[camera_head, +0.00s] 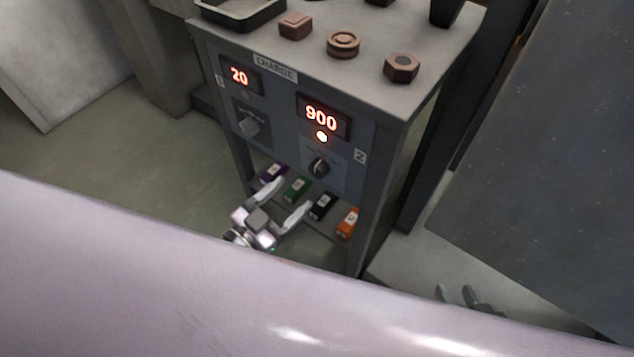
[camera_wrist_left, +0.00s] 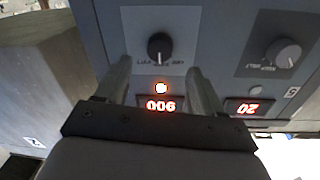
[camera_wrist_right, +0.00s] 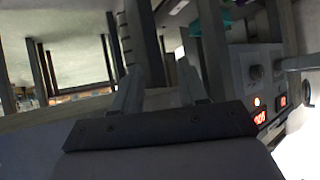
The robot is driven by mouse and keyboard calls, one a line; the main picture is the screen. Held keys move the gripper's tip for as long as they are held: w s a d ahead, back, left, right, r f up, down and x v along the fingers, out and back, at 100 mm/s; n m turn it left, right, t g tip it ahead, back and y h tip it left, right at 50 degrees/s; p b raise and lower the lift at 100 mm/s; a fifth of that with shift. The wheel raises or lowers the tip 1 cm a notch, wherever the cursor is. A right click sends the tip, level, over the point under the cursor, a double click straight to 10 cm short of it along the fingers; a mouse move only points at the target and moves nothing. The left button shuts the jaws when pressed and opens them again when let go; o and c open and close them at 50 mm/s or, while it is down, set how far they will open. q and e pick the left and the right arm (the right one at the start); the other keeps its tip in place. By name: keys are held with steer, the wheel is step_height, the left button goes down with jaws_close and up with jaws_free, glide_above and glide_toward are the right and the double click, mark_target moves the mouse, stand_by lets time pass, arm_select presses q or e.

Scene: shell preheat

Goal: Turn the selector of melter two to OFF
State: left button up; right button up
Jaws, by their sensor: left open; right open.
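The melter two selector (camera_head: 319,167) is a dark round knob below the lit 900 display (camera_head: 321,117) and a glowing lamp (camera_head: 321,136), beside the label 2 (camera_head: 360,156). In the left wrist view the selector (camera_wrist_left: 159,45) appears upside down, between and beyond the fingertips; its setting is too small to read surely. My left gripper (camera_head: 293,195) is open and empty, in front of and below the selector, apart from it. My right gripper (camera_head: 461,292) is open at the lower right, away from the panel; its open fingers (camera_wrist_right: 158,62) also show in the right wrist view.
Melter one's grey selector (camera_head: 249,125) sits left, under a display reading 20 (camera_head: 239,76). Several coloured blocks lie on the lower shelf, including an orange one (camera_head: 348,222), close to my left gripper. A tray (camera_head: 238,14) and brown pieces (camera_head: 343,44) are on top.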

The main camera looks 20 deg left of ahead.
mark_target(314, 173)
arm_select(q)
steer(key=shift+b+x, duration=0.65)
steer(key=shift+x, duration=2.75)
steer(key=c, duration=1.1)
